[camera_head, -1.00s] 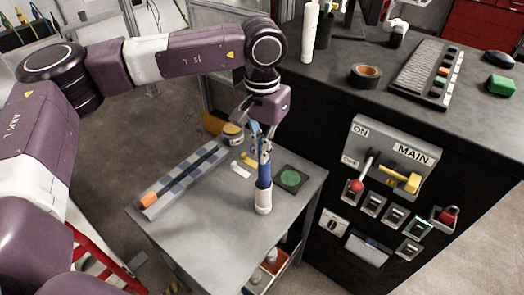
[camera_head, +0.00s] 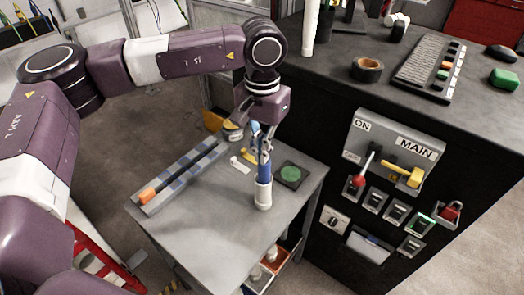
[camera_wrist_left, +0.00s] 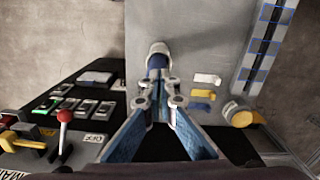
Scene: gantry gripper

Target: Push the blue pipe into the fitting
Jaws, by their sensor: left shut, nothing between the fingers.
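The blue pipe (camera_head: 264,173) stands upright in the white fitting (camera_head: 263,196) on the small grey table. In the left wrist view the blue pipe (camera_wrist_left: 157,61) shows as a short blue piece below the white fitting (camera_wrist_left: 159,48). My left gripper (camera_head: 262,157) is shut and points down at the pipe's upper end. Its fingertips (camera_wrist_left: 159,86) are close together in the wrist view, with nothing between them. I cannot tell whether they touch the pipe's top. How deep the pipe sits in the fitting is hidden. My right gripper is not in view.
A long grey rack (camera_head: 180,174) with an orange-ended rod lies left on the table. A green round pad (camera_head: 291,174) lies right of the pipe. A dark cabinet with a switch panel (camera_head: 395,150) stands close at the right. The table's front is clear.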

